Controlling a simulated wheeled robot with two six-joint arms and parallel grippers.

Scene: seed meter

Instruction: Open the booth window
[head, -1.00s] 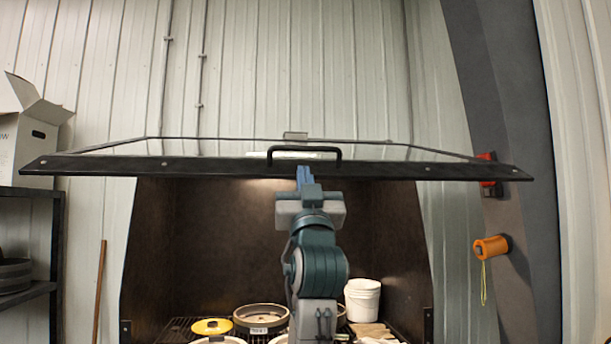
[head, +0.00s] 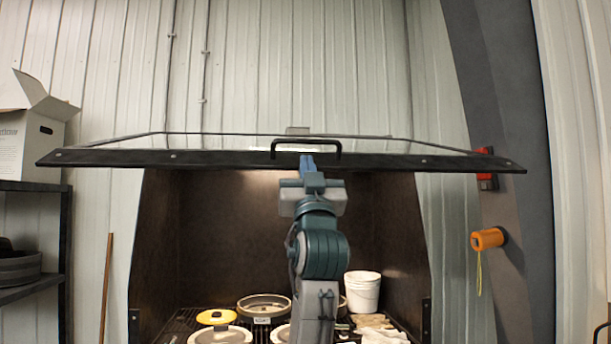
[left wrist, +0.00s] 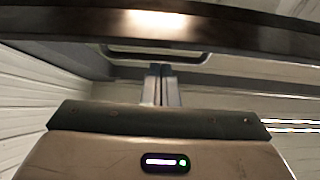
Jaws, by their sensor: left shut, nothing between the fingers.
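The booth window (head: 220,160) is a black-framed glass panel, swung up and standing nearly level above the dark booth opening. Its black bar handle (head: 306,142) is at the middle of the front edge. My left gripper (head: 307,162) is shut and empty, its blue fingertips at the underside of the front frame just below the handle. In the left wrist view the shut fingers (left wrist: 161,72) point at the frame and the handle (left wrist: 150,52) lies just beyond them. I cannot tell whether the fingers touch the frame. My right gripper is not in view.
Inside the booth (head: 240,230) are a yellow-lidded dish (head: 217,316), round pans (head: 264,306), a white bucket (head: 362,292) and cloths. A shelf with a box (head: 30,140) stands left. An orange cylinder (head: 487,239) hangs on the right post.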

